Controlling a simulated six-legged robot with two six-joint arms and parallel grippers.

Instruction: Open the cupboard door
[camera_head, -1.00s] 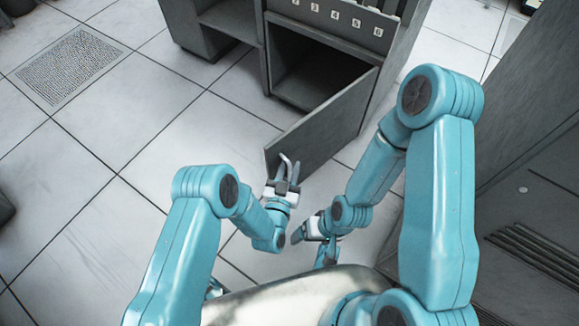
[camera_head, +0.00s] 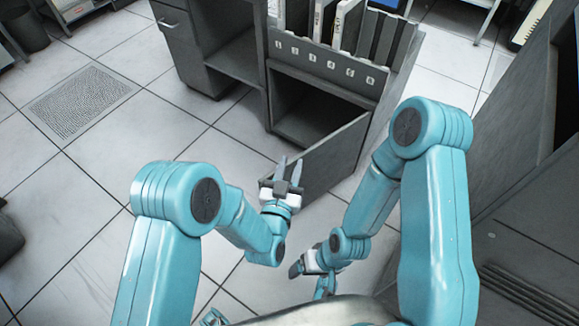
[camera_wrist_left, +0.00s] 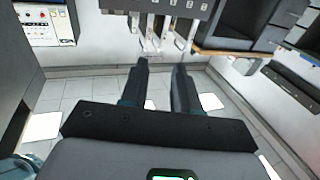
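The grey cupboard door (camera_head: 328,160) stands swung out from the low cupboard (camera_head: 328,84), with the dark opening (camera_head: 305,112) showing behind it. Its free edge is at the lower left, by my left gripper (camera_head: 288,172). That gripper's two fingers are apart, pointing away from me, and overlap the door edge in the head view; whether they touch it I cannot tell. In the left wrist view the fingers (camera_wrist_left: 158,88) are spread with nothing seen held between them. My right gripper (camera_head: 302,266) is low, in front of the door and apart from it; its fingers are unclear.
Binders (camera_head: 345,28) stand on top of the cupboard above a numbered strip. A grey desk with drawers (camera_head: 185,45) adjoins it on the left. A large dark cabinet (camera_head: 520,190) stands close on the right. Tiled floor (camera_head: 90,190) is open to the left.

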